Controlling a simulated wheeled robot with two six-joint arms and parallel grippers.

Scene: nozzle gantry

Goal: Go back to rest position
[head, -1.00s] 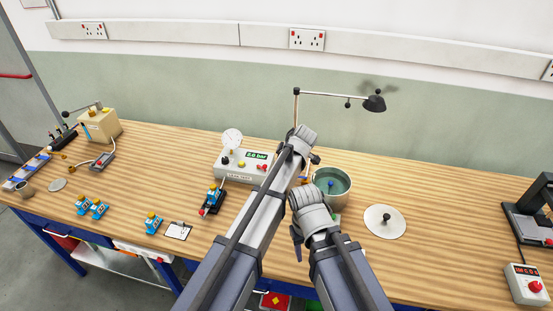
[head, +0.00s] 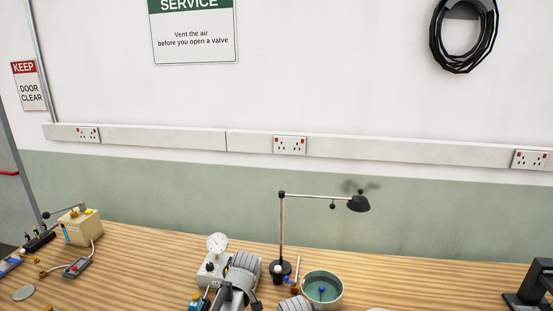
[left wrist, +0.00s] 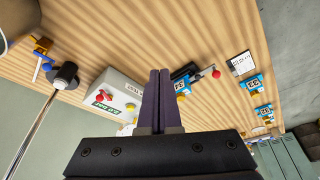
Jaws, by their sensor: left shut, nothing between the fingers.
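My left gripper (left wrist: 158,100) is in the left wrist view. Its two dark fingers are shut together with nothing between them, over the wooden bench and beside the white gauge box (left wrist: 117,92). In the head view, my left wrist's grey ribbed housing shows at the bottom, in front of the gauge box (head: 206,272); its fingers are hidden there. Only the ribbed top of my right wrist shows at the bottom edge, left of the green-lined pot (head: 335,292). My right fingers are out of view.
A beige box (head: 80,228) is at the bench's left. A dark stand (head: 537,285) is at the right. Several blue blocks and a white card (left wrist: 242,64) lie right of my fingers in the left wrist view.

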